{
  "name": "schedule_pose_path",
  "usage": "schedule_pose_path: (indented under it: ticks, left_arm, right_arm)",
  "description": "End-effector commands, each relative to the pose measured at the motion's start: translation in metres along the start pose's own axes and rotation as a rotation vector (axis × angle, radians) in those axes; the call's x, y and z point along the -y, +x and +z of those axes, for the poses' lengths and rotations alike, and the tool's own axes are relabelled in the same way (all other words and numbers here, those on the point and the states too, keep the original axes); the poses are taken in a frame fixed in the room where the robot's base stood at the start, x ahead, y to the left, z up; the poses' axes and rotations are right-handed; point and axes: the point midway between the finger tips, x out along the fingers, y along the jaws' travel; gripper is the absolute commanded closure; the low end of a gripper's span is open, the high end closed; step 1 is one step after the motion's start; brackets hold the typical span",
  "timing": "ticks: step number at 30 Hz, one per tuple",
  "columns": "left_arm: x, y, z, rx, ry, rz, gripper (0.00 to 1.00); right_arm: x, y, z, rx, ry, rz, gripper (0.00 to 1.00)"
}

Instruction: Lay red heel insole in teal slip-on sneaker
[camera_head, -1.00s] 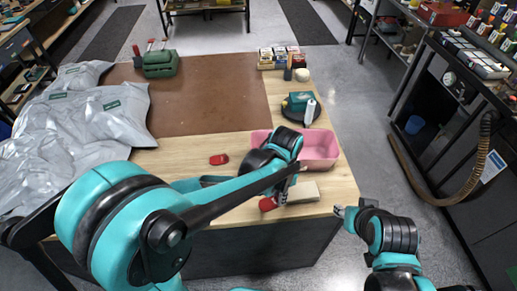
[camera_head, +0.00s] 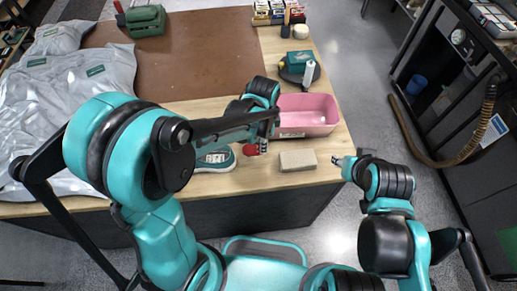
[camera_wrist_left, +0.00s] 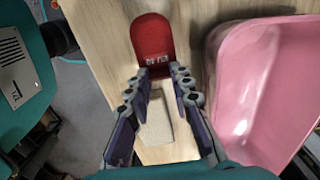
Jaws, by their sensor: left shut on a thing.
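My left gripper (camera_wrist_left: 158,74) is shut on the red heel insole (camera_wrist_left: 152,38), which sticks out past the fingertips in the left wrist view. In the head view the insole (camera_head: 249,150) is at the end of the left gripper, just right of the teal slip-on sneaker (camera_head: 220,163). The sneaker is near the table's front edge, and my left arm hides part of it. The insole is apart from the sneaker. My right gripper (camera_head: 343,162) is beyond the table's right edge, too small to tell open or shut.
A pink tub (camera_head: 327,130) stands right of the left gripper. A tan block (camera_head: 298,160) lies in front of it, below the fingers in the wrist view (camera_wrist_left: 158,122). A brown mat (camera_head: 190,55) and grey bags (camera_head: 85,60) cover the table's back and left.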

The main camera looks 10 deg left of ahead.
Motion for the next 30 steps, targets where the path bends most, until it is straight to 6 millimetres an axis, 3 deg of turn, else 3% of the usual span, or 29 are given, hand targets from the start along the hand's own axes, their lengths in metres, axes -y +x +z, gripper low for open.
schedule_pose_path:
  ticks: [8, 15, 26, 27, 29, 30]
  left_arm:
    - [0.010, 0.017, 0.012, 0.000, 0.000, 0.000, 0.97]
    - [0.010, 0.050, 0.011, 0.000, 0.000, 0.000, 0.97]
    - [0.009, 0.053, 0.011, 0.000, 0.000, 0.000, 0.97]
    - [0.009, 0.052, 0.011, 0.000, 0.000, 0.000, 0.71]
    - [0.009, 0.051, 0.011, 0.000, 0.000, 0.000, 0.58]
    - [0.009, 0.051, 0.011, 0.000, 0.000, 0.000, 0.58]
  right_arm:
    - [0.000, 0.005, 0.004, 0.000, 0.000, 0.000, 0.60]
    - [0.000, 0.014, 0.010, 0.000, 0.000, 0.000, 0.60]
    - [0.000, 0.017, 0.012, 0.000, 0.000, 0.000, 0.60]
    - [0.000, 0.016, 0.011, 0.000, 0.000, 0.000, 0.60]
    - [0.000, 0.016, 0.011, 0.000, 0.000, 0.000, 0.60]
    - [0.000, 0.015, 0.011, 0.000, 0.000, 0.000, 0.60]
